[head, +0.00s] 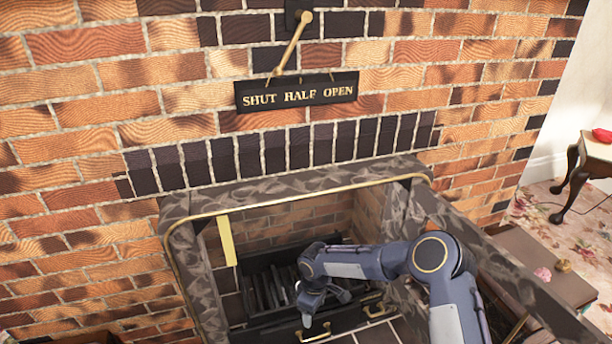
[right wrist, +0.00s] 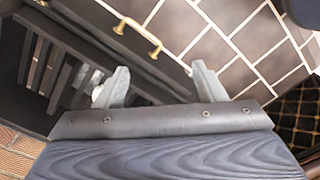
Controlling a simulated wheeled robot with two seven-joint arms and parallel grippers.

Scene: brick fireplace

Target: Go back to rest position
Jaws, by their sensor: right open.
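My right arm reaches from the lower right into the opening of the brick fireplace in the head view. My right gripper (head: 324,304) hangs low over the front of the dark grate (head: 262,292). In the right wrist view its two pale fingers stand wide apart with nothing between them (right wrist: 160,84). A brass handle (right wrist: 134,26) on a dark front panel lies beyond the fingers, apart from them. My left gripper is in neither view.
A grey stone surround (head: 195,207) with a brass edge frames the opening. A brass lever (head: 292,44) sits above a sign (head: 297,92) reading "SHUT HALF OPEN". A yellow strip (head: 227,241) hangs at the opening's left.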

